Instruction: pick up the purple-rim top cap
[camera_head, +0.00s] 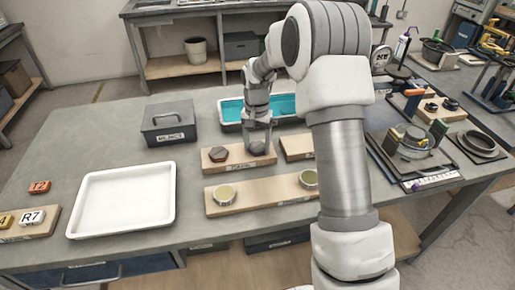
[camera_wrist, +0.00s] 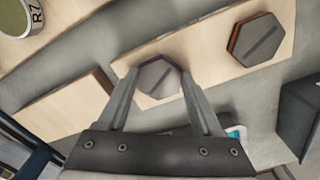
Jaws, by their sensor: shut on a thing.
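The purple-rim top cap (camera_wrist: 158,77) is a dark grey hexagon with a slot across its top; a thin purple edge shows in the wrist view. It sits between the two fingers of my gripper (camera_wrist: 160,74), which are shut on its sides. In the head view my gripper (camera_head: 258,143) is low over the right end of a wooden board (camera_head: 236,161), and the cap is mostly hidden by it. I cannot tell whether the cap touches the board. A second hexagonal cap (camera_wrist: 255,39) with an orange rim lies on the same board, apart from my gripper; it also shows in the head view (camera_head: 218,154).
A front wooden board (camera_head: 262,191) holds two round jars or lids. A white tray (camera_head: 122,200) lies to the left. A grey box (camera_head: 168,123) and a teal-lined tray (camera_head: 231,110) stand behind. Another board (camera_head: 297,147) is close on the right.

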